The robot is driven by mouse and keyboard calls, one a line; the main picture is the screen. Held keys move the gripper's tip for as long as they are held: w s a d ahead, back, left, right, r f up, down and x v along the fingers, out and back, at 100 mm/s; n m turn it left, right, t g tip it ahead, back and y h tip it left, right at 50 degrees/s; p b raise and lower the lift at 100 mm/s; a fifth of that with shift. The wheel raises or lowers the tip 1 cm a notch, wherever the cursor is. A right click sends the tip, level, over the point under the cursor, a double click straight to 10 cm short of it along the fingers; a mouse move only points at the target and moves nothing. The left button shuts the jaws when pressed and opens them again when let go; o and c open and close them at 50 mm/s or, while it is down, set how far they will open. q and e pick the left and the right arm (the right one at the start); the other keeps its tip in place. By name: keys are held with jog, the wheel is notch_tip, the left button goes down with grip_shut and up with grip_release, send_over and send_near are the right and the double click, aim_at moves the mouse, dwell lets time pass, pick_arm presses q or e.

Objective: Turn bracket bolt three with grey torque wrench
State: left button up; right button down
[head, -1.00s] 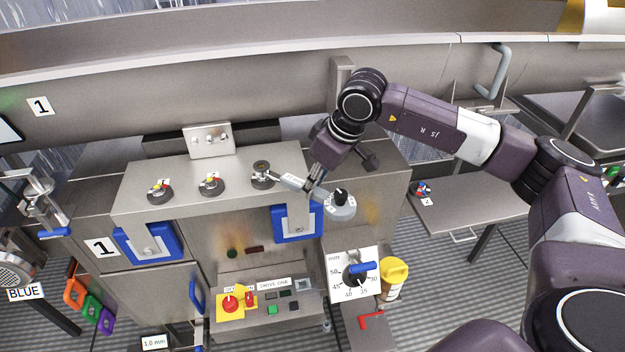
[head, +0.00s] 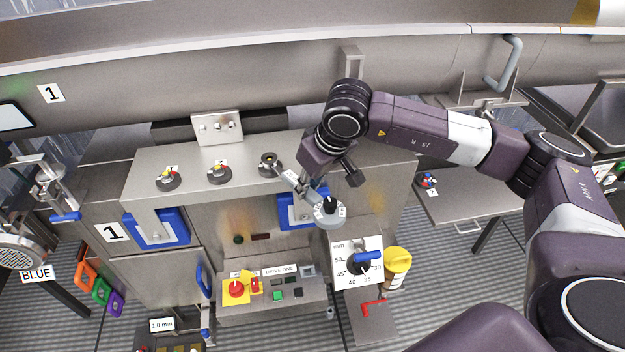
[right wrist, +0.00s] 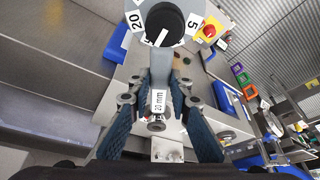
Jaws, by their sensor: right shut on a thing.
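The grey torque wrench (head: 306,192) reaches from the third bracket bolt (head: 268,163) to its round dial end (head: 329,212), which overhangs the bench front. Its far end appears to be on or right beside that bolt; the exact fit is too small to tell. My right gripper (head: 302,183) is shut on the wrench's shaft. In the right wrist view the fingers (right wrist: 158,88) close around a part labelled 20 mm, with the black dial knob (right wrist: 165,24) beyond. Bolts one (head: 168,181) and two (head: 219,174) stand to the left. My left gripper is not in view.
Blue-framed plates (head: 160,231) hang on the bench front. Below are a control panel with a red button (head: 236,288), a numbered dial with a blue handle (head: 368,257) and a yellow-capped jar (head: 397,262). A plate with bolts (head: 217,128) stands behind.

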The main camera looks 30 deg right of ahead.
jog(key=a+m+h+b, duration=0.1)
jog(key=a+m+h, duration=0.1)
jog(key=a+m, duration=0.4)
jog(key=shift+w+a+b, duration=0.15)
jog(key=shift+a+b, duration=0.2)
jog(key=shift+a, duration=0.7)
jog(key=shift+b, duration=0.5)
jog(key=shift+r, duration=0.15)
jog(key=shift+r+p, duration=0.9)
jog(key=shift+r, duration=2.05)
